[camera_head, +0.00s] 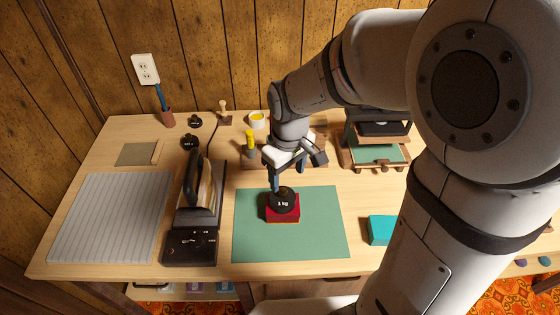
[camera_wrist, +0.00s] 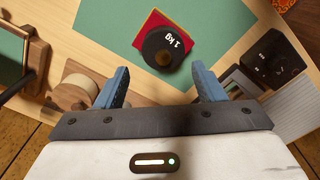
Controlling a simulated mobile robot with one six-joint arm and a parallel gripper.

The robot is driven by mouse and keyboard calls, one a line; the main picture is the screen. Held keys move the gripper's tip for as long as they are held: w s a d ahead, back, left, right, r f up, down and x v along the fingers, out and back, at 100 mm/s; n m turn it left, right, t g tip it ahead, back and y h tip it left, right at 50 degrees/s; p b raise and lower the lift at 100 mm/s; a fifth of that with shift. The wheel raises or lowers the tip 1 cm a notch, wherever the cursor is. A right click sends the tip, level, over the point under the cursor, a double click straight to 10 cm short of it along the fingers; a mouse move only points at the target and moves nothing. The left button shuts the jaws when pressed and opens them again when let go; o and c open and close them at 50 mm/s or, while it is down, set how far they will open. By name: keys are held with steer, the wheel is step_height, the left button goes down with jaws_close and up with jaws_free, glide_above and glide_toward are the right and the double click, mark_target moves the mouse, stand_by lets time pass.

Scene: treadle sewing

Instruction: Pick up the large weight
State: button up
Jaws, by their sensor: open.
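The large weight (camera_head: 284,203) is a black disc marked 1 kg with a knob on top. It rests on a red block or cloth (camera_head: 283,218) on the green mat (camera_head: 322,235). In the wrist view the weight (camera_wrist: 168,45) lies beyond and between my fingertips, with the red piece (camera_wrist: 148,22) partly under it. My gripper (camera_head: 286,183) is above and just behind the weight in the head view. Its blue fingers are spread apart with nothing between them in the wrist view (camera_wrist: 162,82). The weight's far side is partly hidden by the gripper in the head view.
Smaller black weights (camera_head: 189,142) stand at the back left. An iron (camera_head: 196,183) on its stand is left of the mat, beside a striped pad (camera_head: 112,217). A teal box (camera_head: 382,230) is right of the mat. A wooden frame (camera_head: 376,152) stands at the back right.

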mark_target(283, 189)
steer(key=shift+o, duration=1.4)
steer(key=shift+w+a+f+n, duration=0.2)
steer(key=shift+a+f, duration=0.15)
steer(key=shift+f, duration=0.25)
steer(key=shift+w+a+f+n, duration=0.1)
steer(key=shift+a+f+n, duration=0.1)
steer(key=shift+a+f, duration=0.3)
steer(key=shift+o, duration=0.8)
steer(key=shift+d+f, duration=0.1)
steer(key=shift+f, duration=0.35)
steer(key=shift+o, duration=0.3)
steer(key=f, duration=0.7)
steer(key=shift+w+d+b, duration=0.1)
steer(key=shift+d+b, duration=0.15)
steer(key=shift+b, duration=0.05)
steer(key=c, duration=1.8)
steer(key=shift+r, duration=0.2)
jaws_close()
